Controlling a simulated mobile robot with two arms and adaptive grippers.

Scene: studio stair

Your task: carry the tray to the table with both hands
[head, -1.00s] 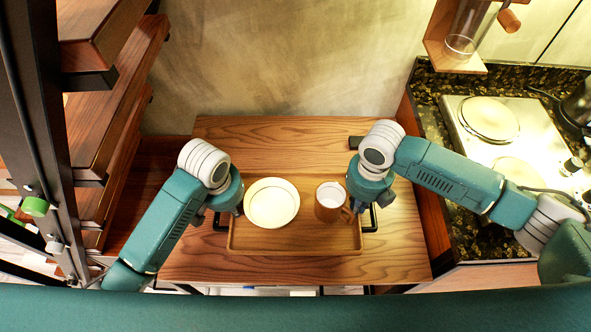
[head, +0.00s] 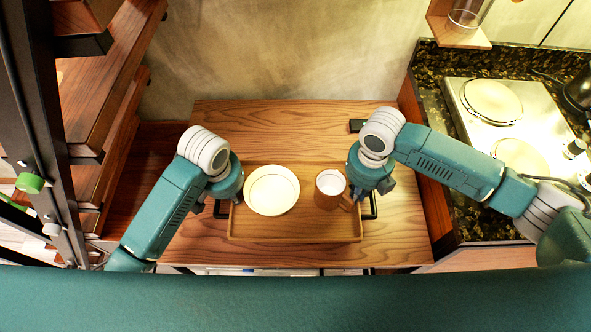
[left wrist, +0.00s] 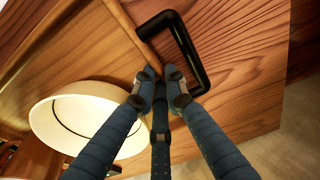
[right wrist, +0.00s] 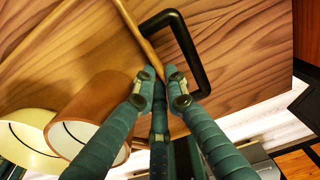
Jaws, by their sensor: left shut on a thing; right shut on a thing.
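The wooden tray (head: 295,228) is over the wooden table (head: 240,128), level as far as I can see; contact with the tabletop is not clear. A cream plate (head: 271,190) sits on its left and a brown mug (head: 328,192) on its right. My left gripper (head: 226,200) is shut at the tray's left side, by the black handle; the left wrist view shows this handle (left wrist: 183,45). My right gripper (head: 362,192) is shut at the right side, by the other handle (right wrist: 187,45). The gripper bodies partly hide the handles in the head view.
A dark counter (head: 430,75) with a hotplate (head: 492,100) stands on the right. Wooden stair treads (head: 105,110) on a black frame rise on the left. A wall (head: 280,50) is behind the table. The tabletop behind the tray is mostly clear.

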